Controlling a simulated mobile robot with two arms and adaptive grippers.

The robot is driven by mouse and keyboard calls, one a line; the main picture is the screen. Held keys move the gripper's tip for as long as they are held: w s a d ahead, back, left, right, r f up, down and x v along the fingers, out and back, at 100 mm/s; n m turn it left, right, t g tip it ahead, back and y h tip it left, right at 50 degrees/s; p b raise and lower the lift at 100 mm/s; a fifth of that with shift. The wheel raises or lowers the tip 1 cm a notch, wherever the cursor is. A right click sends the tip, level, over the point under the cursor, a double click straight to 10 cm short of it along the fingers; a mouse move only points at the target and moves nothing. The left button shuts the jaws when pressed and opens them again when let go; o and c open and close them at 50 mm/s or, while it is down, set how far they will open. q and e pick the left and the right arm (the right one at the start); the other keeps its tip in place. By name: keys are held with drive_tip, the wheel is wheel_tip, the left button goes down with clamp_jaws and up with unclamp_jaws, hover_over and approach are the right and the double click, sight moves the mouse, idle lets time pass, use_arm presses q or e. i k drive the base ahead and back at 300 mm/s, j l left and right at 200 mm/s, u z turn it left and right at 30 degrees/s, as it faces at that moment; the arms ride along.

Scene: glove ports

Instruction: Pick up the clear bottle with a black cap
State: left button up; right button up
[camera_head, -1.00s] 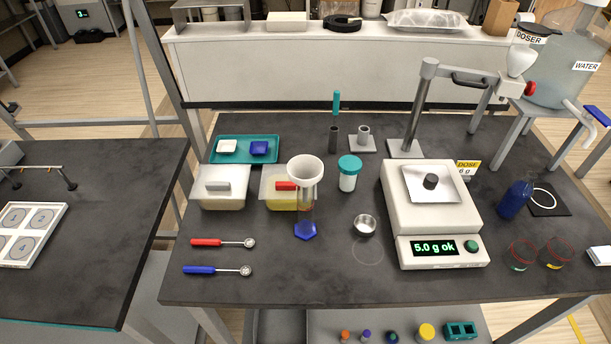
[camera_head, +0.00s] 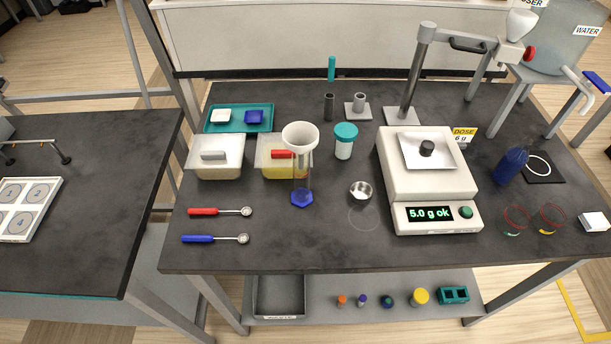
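I cannot make out a clear bottle with a black cap in the head view. A clear jar with a teal cap (camera_head: 344,148) stands upright on the dark bench, right of the white funnel (camera_head: 300,135) over a clear cylinder with a blue base (camera_head: 302,197). A dark blue bottle (camera_head: 511,166) stands at the bench's right side. Neither of my grippers is in view.
Red (camera_head: 217,211) and blue (camera_head: 212,239) spoons lie front left, with a small metal cup (camera_head: 361,191) to their right. Lidded tubs (camera_head: 217,170) stand behind. A lower shelf (camera_head: 400,315) holds a grey tray (camera_head: 280,297) and several small coloured-cap items. The bench's front edge is clear.

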sight(514, 158)
drive_tip(key=z, duration=1.4)
